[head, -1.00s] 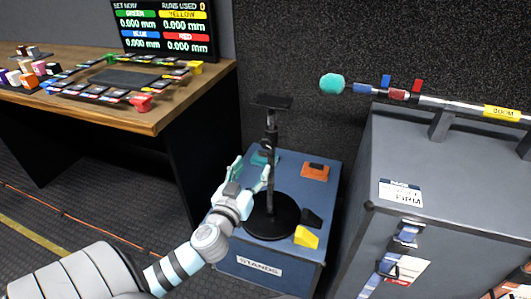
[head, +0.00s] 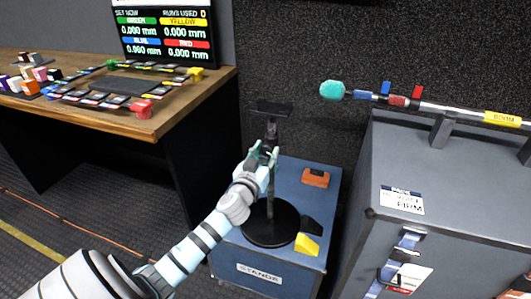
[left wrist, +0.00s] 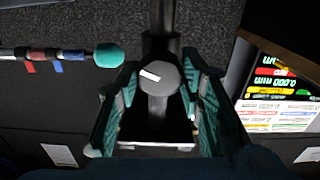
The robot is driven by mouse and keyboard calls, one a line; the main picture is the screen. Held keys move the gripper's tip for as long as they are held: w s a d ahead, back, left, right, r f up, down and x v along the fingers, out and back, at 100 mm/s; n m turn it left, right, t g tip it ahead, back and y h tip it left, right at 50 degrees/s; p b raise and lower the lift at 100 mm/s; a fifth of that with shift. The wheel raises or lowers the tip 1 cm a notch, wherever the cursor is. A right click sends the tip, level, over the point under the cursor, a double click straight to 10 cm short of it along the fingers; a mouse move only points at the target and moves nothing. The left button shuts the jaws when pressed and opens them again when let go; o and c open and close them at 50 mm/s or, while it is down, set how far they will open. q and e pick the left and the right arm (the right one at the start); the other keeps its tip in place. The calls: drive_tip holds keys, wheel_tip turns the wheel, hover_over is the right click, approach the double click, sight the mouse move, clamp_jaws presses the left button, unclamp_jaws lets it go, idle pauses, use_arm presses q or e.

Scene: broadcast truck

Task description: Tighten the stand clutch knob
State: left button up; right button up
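The black stand rises from a round base (head: 258,228) on the blue STANDS case, with a flat plate (head: 274,108) on top. In the left wrist view its clutch knob (left wrist: 160,78) is a dark round knob with a white mark, in front of the post (left wrist: 161,25). My left gripper (head: 262,150) is at the stand's post in the head view, its fingers hiding the knob there. In the left wrist view the teal fingers are open, one on each side of the knob, seemingly with small gaps. My right gripper is not in view.
The blue case (head: 262,262) also carries an orange block (head: 316,177) and a yellow wedge (head: 307,244). A grey case (head: 455,190) with a boom pole (head: 450,105) stands to the right. A wooden desk (head: 120,115) with a screen (head: 165,35) stands left.

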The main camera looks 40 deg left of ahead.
use_arm(q)
drive_tip(key=shift+c, duration=1.2)
